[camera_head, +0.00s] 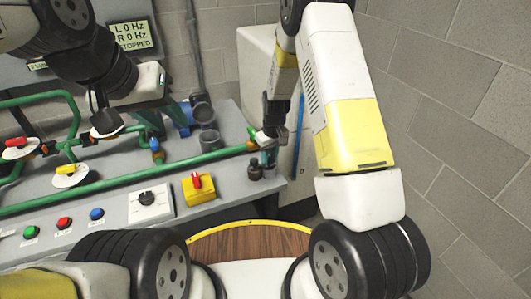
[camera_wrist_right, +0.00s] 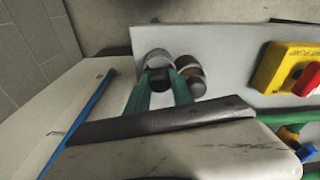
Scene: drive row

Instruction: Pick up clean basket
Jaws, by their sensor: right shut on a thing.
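A light grey cylindrical basket (camera_wrist_right: 157,60) is between the green fingertips of my right gripper (camera_wrist_right: 160,90) in the right wrist view. The gripper is shut on it. A brown and dark cylinder (camera_wrist_right: 191,76) stands close beside it. In the head view, my right gripper (camera_head: 268,148) points down at the bench's right end; a dark cylinder (camera_head: 255,171) shows just left of its fingertips, and the held basket is largely hidden.
The grey bench (camera_head: 238,190) carries green pipes (camera_head: 110,182), red and yellow valve handles, a yellow switch box (camera_head: 198,188) and push buttons. A white cabinet (camera_head: 256,55) stands behind its right end. A wood-topped surface (camera_head: 250,243) is in front. A block wall is at right.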

